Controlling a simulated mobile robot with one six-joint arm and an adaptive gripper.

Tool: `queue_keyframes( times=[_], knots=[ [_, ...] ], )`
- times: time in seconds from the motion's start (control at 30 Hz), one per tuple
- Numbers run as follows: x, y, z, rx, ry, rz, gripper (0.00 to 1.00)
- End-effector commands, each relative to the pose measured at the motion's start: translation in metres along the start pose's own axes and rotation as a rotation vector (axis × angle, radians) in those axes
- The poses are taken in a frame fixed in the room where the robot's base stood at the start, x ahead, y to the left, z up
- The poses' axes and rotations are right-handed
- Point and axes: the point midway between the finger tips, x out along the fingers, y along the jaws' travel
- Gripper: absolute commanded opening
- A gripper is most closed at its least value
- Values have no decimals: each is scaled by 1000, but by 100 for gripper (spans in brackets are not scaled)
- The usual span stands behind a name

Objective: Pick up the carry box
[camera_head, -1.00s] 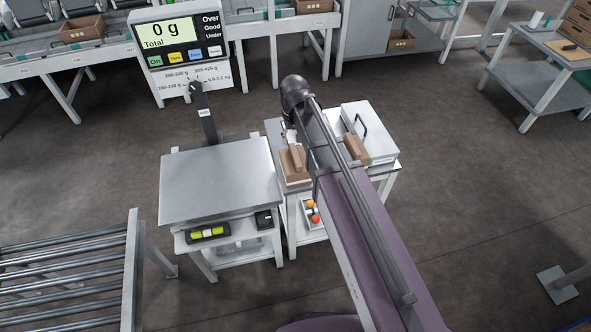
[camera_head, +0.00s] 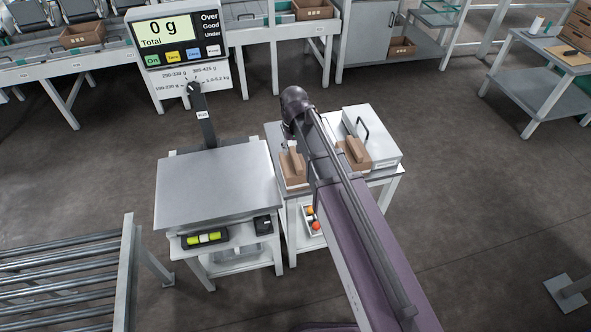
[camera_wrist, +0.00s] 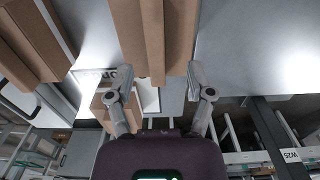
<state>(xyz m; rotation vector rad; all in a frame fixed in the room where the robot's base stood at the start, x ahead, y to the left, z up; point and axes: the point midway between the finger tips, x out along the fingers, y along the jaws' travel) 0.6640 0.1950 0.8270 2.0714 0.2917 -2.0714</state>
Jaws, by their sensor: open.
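A brown carry box (camera_head: 297,182) with a raised ridge on top stands on the small white table, beside the scale. A second brown box (camera_head: 361,163) of like form stands to its right, partly behind my arm. In the wrist view, a brown ridged box (camera_wrist: 182,40) fills the top middle, and another (camera_wrist: 30,40) shows at the left. My gripper (camera_wrist: 160,84) is open and empty, its two fingers apart just below the middle box in the picture. I cannot tell how far off the box is. My arm hides most of the gripper in the head view.
A white case (camera_head: 378,140) with a dark handle stands at the table's right. The scale's platform (camera_head: 215,187) and its display post (camera_head: 203,120) are close on the left. A roller conveyor (camera_head: 60,275) lies at lower left. Floor to the right is open.

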Motion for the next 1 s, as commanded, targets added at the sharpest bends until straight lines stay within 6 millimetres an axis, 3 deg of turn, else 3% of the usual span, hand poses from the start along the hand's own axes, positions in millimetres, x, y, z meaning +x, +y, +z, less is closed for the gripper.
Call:
queue_keyframes(
  times=[0.7,1.0],
  knots=[
    [46,5,-2,0,0,0,69],
    [52,5,-2,1,0,0,69]
  ],
)
